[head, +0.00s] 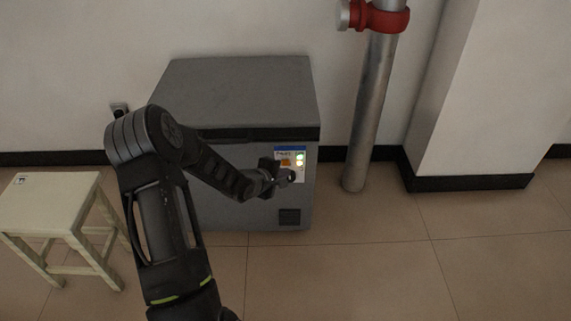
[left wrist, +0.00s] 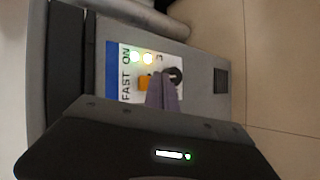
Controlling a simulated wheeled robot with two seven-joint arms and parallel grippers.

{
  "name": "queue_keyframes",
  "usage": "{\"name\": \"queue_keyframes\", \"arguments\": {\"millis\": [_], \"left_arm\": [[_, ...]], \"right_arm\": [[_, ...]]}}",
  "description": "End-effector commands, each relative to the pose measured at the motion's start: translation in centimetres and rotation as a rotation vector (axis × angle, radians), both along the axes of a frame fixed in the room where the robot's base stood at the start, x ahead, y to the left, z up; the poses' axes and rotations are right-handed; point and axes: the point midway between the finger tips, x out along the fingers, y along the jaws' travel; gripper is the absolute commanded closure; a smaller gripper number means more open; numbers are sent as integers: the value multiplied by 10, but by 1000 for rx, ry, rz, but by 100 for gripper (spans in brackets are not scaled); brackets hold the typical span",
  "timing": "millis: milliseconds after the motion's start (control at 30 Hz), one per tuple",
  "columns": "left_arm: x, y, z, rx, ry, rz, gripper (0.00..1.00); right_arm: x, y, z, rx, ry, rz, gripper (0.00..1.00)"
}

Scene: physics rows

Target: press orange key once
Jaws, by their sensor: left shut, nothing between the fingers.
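The left gripper (head: 289,175) is shut and empty, in front of the panel just below the key. I cannot tell whether it touches the panel. Two lit lamps (left wrist: 142,57) and a black round knob (left wrist: 173,75) are on the panel. My right gripper is out of view.
A pale stool (head: 50,185) stands at the left of the freezer. A metal pipe (head: 370,110) with a red collar (head: 385,20) stands to its right, beside a white pillar (head: 480,90). The tiled floor (head: 350,270) in front is clear.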

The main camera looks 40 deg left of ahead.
Motion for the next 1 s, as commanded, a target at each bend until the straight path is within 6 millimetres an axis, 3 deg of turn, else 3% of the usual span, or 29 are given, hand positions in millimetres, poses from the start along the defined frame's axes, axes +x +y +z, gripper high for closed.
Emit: {"name": "queue_keyframes", "arguments": {"millis": [500, 1000], "left_arm": [[-36, -27, 1, 0, 1, 1, 100], [-37, -28, 0, 1, 0, 1, 100]], "right_arm": [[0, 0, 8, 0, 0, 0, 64], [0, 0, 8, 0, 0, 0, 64]]}}
